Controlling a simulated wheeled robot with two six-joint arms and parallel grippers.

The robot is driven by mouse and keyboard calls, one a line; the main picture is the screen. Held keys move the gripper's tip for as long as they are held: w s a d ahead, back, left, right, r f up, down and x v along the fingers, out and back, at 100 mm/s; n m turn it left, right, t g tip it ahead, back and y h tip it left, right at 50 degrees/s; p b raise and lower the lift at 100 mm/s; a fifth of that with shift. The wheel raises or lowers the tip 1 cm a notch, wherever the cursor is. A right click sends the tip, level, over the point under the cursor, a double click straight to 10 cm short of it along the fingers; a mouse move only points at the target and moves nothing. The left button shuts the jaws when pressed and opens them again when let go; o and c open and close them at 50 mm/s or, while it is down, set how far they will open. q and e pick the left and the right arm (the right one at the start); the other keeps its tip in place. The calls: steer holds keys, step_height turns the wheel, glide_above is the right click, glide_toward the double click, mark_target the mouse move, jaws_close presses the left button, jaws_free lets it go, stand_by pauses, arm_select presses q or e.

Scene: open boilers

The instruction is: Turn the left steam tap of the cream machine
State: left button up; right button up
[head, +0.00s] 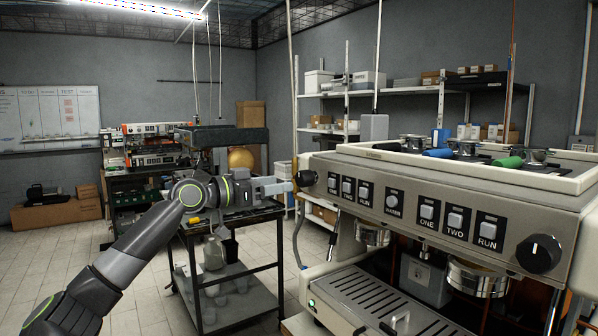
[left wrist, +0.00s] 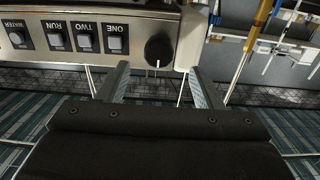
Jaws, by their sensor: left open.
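The cream machine (head: 450,190) fills the right of the head view, its control panel facing left and forward. Its left steam tap, a round black knob (head: 305,179), sits at the panel's left end. A second black knob (head: 538,254) is at the right end. My left gripper (head: 284,186) is level with the left knob, its fingers pointing at it. In the left wrist view the open fingers (left wrist: 157,72) are apart, with the black knob (left wrist: 158,49) showing between their tips. I cannot tell whether the fingers touch it. My right gripper is out of view.
A dark cart (head: 240,215) with containers on its shelf stands behind my left arm. A drip tray (head: 375,300) lies below the panel. A thin steam pipe (head: 296,240) hangs beneath the left knob. Shelves (head: 400,92) line the back wall. Open floor is at left.

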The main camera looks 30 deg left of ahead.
mark_target(299, 181)
arm_select(q)
steer(key=p+x, duration=0.3)
steer(key=x, duration=0.3)
steer(key=shift+w+d+r, duration=0.15)
steer(key=shift+w+d, duration=0.15)
steer(key=shift+w, duration=0.25)
steer(key=shift+c, duration=0.6)
steer(key=c, duration=0.9)
